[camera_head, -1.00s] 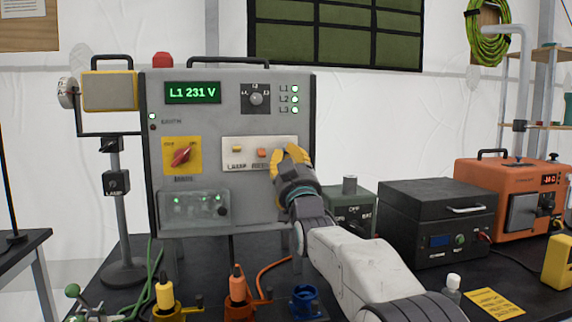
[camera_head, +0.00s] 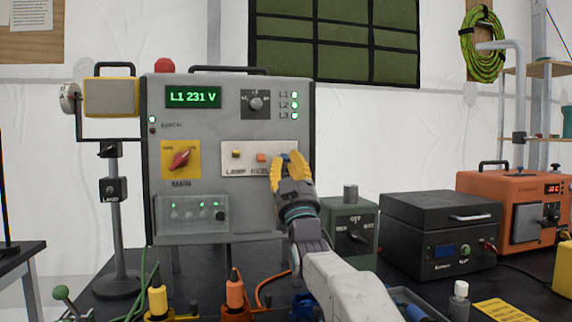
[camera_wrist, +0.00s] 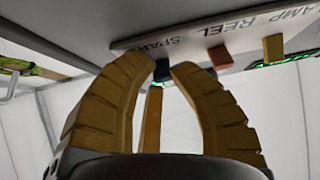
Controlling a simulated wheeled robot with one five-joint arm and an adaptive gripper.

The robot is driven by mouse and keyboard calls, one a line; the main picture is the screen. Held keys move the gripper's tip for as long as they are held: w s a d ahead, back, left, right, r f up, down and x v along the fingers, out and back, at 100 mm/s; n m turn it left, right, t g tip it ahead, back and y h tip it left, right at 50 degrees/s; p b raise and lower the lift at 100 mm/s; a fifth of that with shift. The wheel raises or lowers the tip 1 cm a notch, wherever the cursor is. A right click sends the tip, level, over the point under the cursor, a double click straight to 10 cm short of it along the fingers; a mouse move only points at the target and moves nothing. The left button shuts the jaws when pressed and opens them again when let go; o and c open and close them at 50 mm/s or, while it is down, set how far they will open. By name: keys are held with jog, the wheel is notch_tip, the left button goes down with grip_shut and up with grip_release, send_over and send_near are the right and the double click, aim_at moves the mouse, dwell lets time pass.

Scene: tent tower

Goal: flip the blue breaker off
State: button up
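The grey panel (camera_head: 230,90) has a pale breaker strip (camera_head: 230,171) with a yellow breaker (camera_head: 236,154), an orange breaker (camera_head: 261,158) and the blue breaker (camera_head: 285,156) at its right end. My gripper (camera_head: 287,158) is at that right end, its yellow fingers pointing up at the strip and covering part of it. In the wrist view the blue breaker (camera_wrist: 162,70) shows as a dark blue block by the SPARE label, between the fingertips. The fingers are apart; whether they touch it cannot be told. The breaker's on or off position is unclear.
A red MAIN rotary switch (camera_head: 180,160) is left of the strip, and a clear-covered box (camera_head: 192,214) is below. A green box (camera_head: 350,228) stands right of my gripper. Yellow (camera_head: 158,299) and orange (camera_head: 235,293) plugs stand in front of the panel.

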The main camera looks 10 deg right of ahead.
jog(key=o, duration=0.5)
jog(key=shift+a, duration=0.1)
jog(key=g+p, duration=0.1)
jog(key=p, duration=0.2)
jog(key=shift+r, duration=0.4)
jog(key=g+p, duration=0.1)
jog(key=p, duration=0.2)
jog(key=g+p, duration=0.1)
jog(key=p, duration=0.2)
jog(key=shift+s+r+g, duration=0.2)
jog(key=shift+r+g, duration=0.2)
